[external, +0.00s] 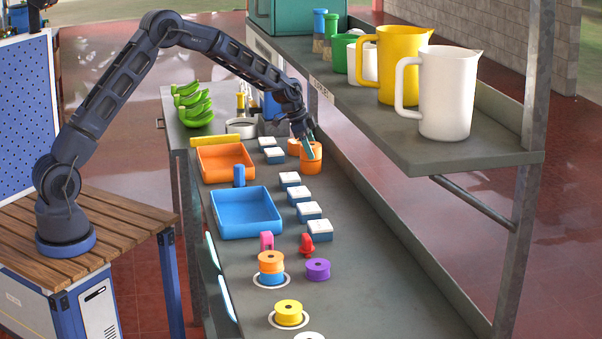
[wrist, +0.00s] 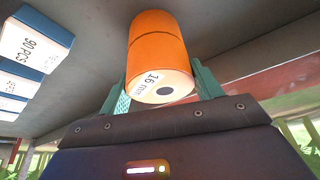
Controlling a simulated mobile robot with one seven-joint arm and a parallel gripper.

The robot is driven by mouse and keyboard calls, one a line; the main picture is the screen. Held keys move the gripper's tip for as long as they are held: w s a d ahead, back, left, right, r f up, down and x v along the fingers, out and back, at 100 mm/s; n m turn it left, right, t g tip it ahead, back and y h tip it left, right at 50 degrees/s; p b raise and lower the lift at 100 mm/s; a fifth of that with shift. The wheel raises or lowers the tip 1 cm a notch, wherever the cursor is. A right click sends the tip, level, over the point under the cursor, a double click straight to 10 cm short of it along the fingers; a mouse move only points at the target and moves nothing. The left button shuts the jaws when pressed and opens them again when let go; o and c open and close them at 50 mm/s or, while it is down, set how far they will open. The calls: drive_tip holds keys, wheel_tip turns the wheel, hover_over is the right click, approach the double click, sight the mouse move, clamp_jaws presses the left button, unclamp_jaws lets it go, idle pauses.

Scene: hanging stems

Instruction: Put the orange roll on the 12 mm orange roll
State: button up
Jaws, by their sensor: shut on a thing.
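My gripper (external: 309,147) is at the far end of the bench. It is shut on an orange roll (external: 315,150), whose near face reads "16 mm" in the wrist view (wrist: 161,84). Its two green fingers (wrist: 160,92) press on the sides of the roll. Another orange roll (external: 311,168) is directly under the held one, lined up with it; a thin seam parts them in the wrist view. I cannot tell whether they touch, and the lower roll's label is hidden. More orange (external: 294,147) shows just left of the fingers, partly hidden.
Blue-and-white boxes (external: 297,195) line the bench beside the rolls. An orange tray (external: 226,180) and a blue tray (external: 245,235) lie left. Nearer are an orange-topped stack (external: 271,259), a purple roll (external: 317,270) and yellow rolls (external: 289,311). A shelf with jugs (external: 447,90) overhangs the right.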

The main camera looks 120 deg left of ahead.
drive_tip(key=shift+f, duration=0.15)
drive_tip(key=o, duration=1.2)
drive_tip(key=shift+c, duration=0.2)
drive_tip(key=shift+v, duration=3.85)
